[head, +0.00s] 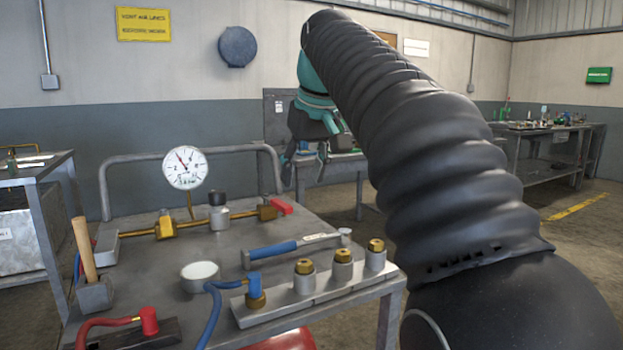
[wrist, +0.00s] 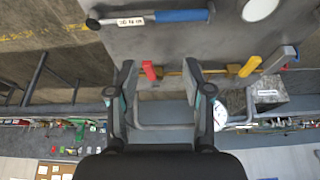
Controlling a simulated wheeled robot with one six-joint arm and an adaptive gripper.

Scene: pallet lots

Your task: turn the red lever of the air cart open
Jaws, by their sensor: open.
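The air cart (head: 240,235) is a grey-topped cart in the lower left of the head view. Its red lever (head: 281,205) sits at the right end of a brass pipe (head: 235,214) under a round white gauge (head: 184,168). In the wrist view the red lever (wrist: 149,70) appears between my two fingers, with the brass fitting (wrist: 174,73) to its right. My gripper (head: 307,158) is open and empty, beyond the cart's back right corner in the head view. In the wrist view my gripper (wrist: 159,66) shows its fingers spread, with no clear contact on the lever.
A blue-handled wrench (head: 285,248) and a manifold with brass ports (head: 318,290) lie on the cart's front. A white round lid (head: 200,270) and a wooden-handled tool (head: 85,250) are nearby. The cart's rail (head: 215,151) runs along its back.

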